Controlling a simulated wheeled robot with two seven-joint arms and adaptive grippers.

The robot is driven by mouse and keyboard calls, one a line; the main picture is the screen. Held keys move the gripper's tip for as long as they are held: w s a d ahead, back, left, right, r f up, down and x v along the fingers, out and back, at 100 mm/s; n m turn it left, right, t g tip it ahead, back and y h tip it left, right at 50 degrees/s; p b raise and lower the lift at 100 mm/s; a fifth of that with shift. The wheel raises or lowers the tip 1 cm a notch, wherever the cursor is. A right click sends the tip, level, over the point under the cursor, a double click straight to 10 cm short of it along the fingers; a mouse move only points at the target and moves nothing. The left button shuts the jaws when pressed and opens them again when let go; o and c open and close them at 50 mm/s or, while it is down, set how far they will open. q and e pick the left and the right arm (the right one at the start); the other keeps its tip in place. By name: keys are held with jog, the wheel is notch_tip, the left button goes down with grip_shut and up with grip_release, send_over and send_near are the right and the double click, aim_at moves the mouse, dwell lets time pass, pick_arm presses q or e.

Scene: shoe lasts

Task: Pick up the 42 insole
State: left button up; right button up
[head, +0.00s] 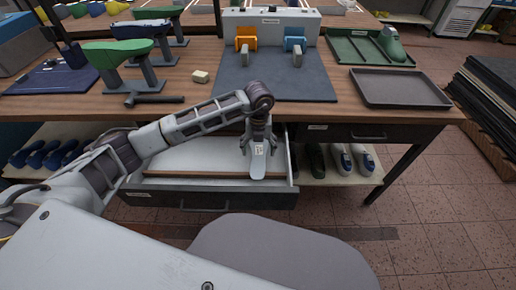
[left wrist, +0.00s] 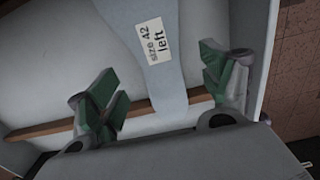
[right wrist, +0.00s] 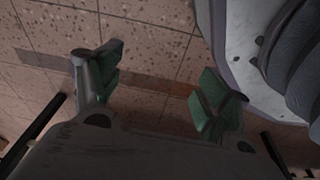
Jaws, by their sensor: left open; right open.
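The 42 insole (head: 258,163) is a pale grey strip in the open drawer (head: 190,158) below the bench. Its label, readable in the left wrist view as "size 42 left", is on the insole (left wrist: 165,85). My left gripper (head: 259,146) is over the drawer's right part. Its open green-padded fingers (left wrist: 163,82) stand on either side of the insole, with gaps on both sides. My right gripper (right wrist: 160,82) is open and empty above the tiled floor; it does not show in the head view.
On the bench are a dark mat (head: 275,85), an empty dark tray (head: 400,88), a hammer (head: 153,99) and green lasts on stands (head: 117,53). The drawer's walls and front edge surround the insole. Shoes (head: 340,160) stand on the shelf to the right.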

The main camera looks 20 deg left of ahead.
aim_at(258, 150)
pick_arm(q)
jog(key=shift+f, duration=1.25)
jog(key=shift+f, duration=0.2)
jog(key=shift+c, duration=0.5)
jog(key=c, duration=0.9)
